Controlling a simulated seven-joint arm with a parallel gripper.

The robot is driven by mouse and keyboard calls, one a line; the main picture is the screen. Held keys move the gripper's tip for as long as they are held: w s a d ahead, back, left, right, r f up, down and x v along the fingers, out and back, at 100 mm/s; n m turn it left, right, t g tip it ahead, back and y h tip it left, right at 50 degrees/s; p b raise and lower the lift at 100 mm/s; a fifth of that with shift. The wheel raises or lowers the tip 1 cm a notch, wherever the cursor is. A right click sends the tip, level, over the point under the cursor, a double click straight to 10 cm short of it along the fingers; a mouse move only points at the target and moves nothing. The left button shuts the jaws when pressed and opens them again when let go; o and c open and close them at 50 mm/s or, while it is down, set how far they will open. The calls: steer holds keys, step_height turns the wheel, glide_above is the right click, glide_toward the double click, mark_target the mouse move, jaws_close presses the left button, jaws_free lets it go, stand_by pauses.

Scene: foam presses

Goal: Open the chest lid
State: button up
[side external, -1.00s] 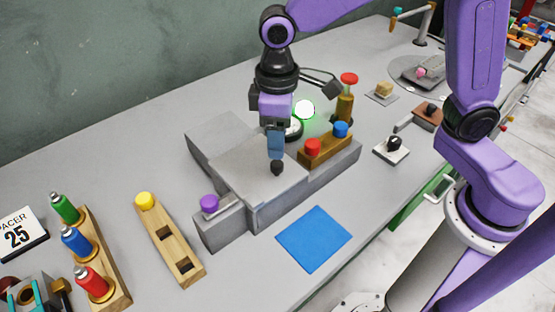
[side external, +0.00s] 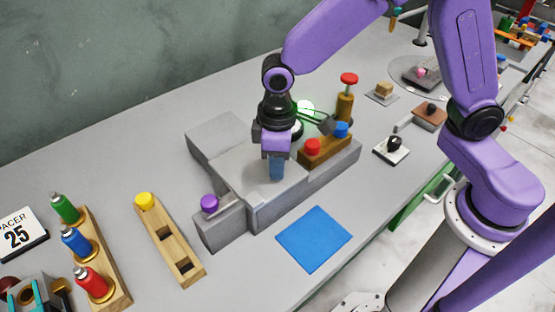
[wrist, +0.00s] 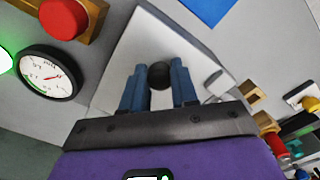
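The grey chest (side external: 285,205) stands mid-table, and its flat lid (side external: 240,175) looks closed. The lid shows in the wrist view as a pale panel (wrist: 135,50). A round black knob (wrist: 160,78) sits on the lid. My gripper (side external: 277,177) points down over the lid, with its blue fingers low around the knob. In the wrist view my gripper (wrist: 159,66) has one finger on each side of the knob, with narrow gaps visible. The knob is hidden behind the fingers in the side view.
A wooden block with red and blue buttons (side external: 325,150) and a gauge (wrist: 47,72) stand close to the lid. A purple-knobbed grey block (side external: 220,222) is at the front left. A blue mat (side external: 314,239) lies in front, with bare table around it.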

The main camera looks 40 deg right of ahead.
mark_target(239, 142)
steer(key=w, duration=1.4)
steer(key=shift+w+a+r, duration=0.1)
jaws_close()
steer(key=o, duration=1)
jaws_free()
step_height(239, 142, up, 17)
steer(key=shift+r, duration=0.2)
steer(key=s+d+f+n, duration=0.1)
steer(key=s+d+f, duration=0.2)
steer(key=s+d, duration=0.3)
steer(key=s+d+f+n, duration=0.1)
steer(key=s+d+f, duration=0.2)
steer(key=s, duration=1.3)
steer(key=s+d+f+n, duration=0.1)
steer(key=s+d+f, duration=0.3)
steer(key=s+d, duration=0.4)
steer(key=shift+s+d+f+n, duration=0.1)
steer(key=shift+s+d+n, duration=0.1)
steer(key=shift+s, duration=0.5)
steer(key=shift+s+d+n, duration=0.1)
steer(key=shift+s+d, duration=0.1)
steer(key=shift+s, duration=0.5)
